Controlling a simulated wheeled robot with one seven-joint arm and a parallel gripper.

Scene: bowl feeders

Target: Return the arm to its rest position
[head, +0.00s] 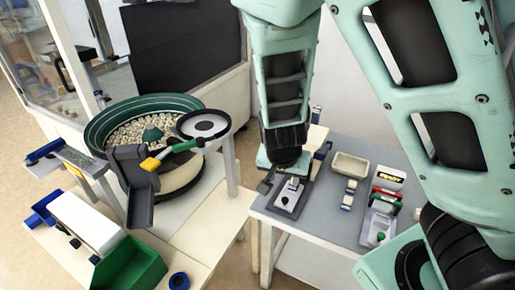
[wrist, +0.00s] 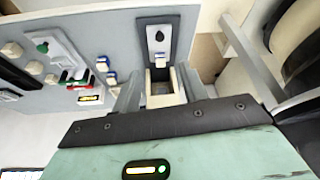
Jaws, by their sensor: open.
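My arm is mint green and reaches down over the grey table (head: 340,238) in the head view. My gripper (head: 279,184) is low over the table's left end, partly hidden by its own wrist. In the wrist view my gripper (wrist: 162,88) has its two grey fingers apart, with nothing held between them.
The table also bears a cream tray (head: 350,166), small white and blue parts (head: 348,200), and a box marked READY (head: 391,176). A green bowl feeder (head: 150,108) full of pale parts stands left, with a green bin (head: 130,265) in front. Floor shows between the tables.

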